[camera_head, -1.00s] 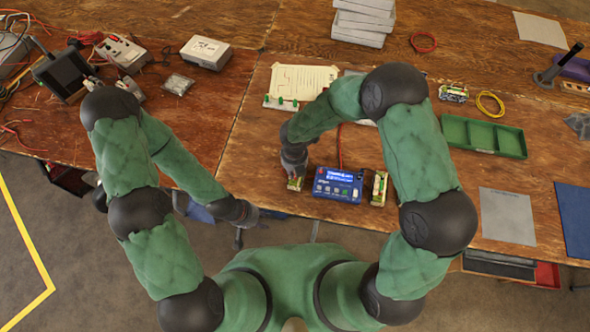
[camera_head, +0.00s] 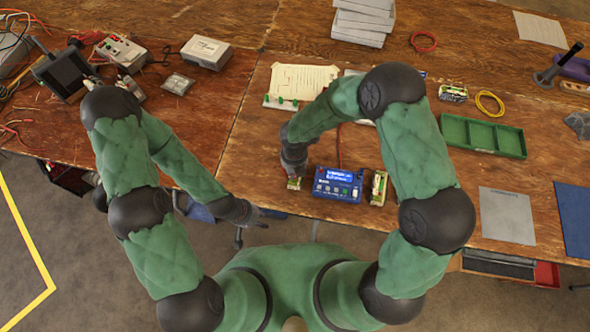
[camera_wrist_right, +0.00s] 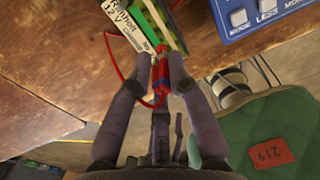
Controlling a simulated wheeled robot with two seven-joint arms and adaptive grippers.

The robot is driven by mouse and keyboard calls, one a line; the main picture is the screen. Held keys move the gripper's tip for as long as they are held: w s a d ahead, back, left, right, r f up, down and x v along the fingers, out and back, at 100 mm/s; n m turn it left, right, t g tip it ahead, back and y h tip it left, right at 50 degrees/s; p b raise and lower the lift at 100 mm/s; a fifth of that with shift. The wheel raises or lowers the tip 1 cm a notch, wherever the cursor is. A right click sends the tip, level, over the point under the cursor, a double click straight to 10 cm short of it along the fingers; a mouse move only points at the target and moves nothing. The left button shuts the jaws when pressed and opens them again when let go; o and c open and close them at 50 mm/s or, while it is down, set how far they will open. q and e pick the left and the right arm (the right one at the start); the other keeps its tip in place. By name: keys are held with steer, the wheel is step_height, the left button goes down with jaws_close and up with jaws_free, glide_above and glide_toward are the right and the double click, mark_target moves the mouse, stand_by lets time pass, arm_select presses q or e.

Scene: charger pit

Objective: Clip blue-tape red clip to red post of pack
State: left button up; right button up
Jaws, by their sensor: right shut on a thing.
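My right gripper (camera_wrist_right: 155,75) is shut on the red clip (camera_wrist_right: 160,75), which has a blue band and a red lead looping off to the left in the right wrist view. The clip is at the near edge of a pack (camera_wrist_right: 140,28) with a white label and a green body. I cannot tell whether it touches a post; the red post is not clearly visible. In the head view my right gripper (camera_head: 293,165) is over that pack (camera_head: 294,184), left of the blue charger (camera_head: 338,184). My left gripper (camera_head: 252,228) is open and empty off the table's front edge.
Another pack (camera_head: 379,188) stands right of the charger. A green divided tray (camera_head: 483,136), a grey mat (camera_head: 507,216) and a yellow cable ring (camera_head: 490,103) lie to the right.

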stand_by(0.3)
steer(key=o, duration=0.9)
steer(key=shift+o, duration=0.5)
steer(key=shift+o, duration=0.7)
steer(key=shift+r, duration=0.1)
steer(key=shift+r+p, duration=3.55)
steer(key=shift+r, duration=0.15)
